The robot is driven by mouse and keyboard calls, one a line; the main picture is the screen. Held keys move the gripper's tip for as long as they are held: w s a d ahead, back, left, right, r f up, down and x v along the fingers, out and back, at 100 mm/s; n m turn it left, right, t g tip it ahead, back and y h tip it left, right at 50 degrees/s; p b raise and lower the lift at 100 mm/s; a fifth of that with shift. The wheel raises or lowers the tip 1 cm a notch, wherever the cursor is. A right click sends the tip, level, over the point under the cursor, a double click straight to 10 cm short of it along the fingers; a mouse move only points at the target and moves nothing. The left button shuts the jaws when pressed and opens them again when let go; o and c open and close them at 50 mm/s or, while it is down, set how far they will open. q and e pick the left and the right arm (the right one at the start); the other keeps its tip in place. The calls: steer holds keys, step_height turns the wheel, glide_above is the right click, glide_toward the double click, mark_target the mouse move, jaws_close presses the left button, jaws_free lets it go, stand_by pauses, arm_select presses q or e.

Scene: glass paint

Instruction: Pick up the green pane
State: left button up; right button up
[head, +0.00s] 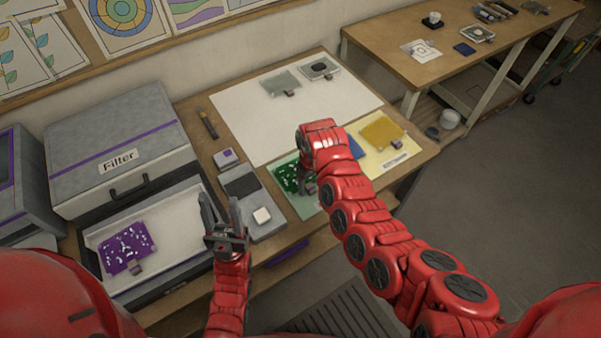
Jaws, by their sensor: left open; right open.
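The green pane (285,177), dark green with pale specks, lies on a light green mat (304,208) near the front of the table. My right gripper (303,182) is open and points down at the pane's right part, beside its small grip tab (311,189). My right wrist covers part of this area, so I cannot tell if the fingers touch the pane or tab. My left gripper (222,215) is open and empty, fingers up, between the drawer tray and the grey device.
A purple pane (122,250) lies in the pulled-out tray of the Filter box (120,160). A yellow pane (382,131) and a partly hidden blue pane (356,148) lie to the right. The white sheet (250,120) behind is mostly clear.

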jaws_close()
stand_by(0.3)
steer(key=shift+r, duration=0.1)
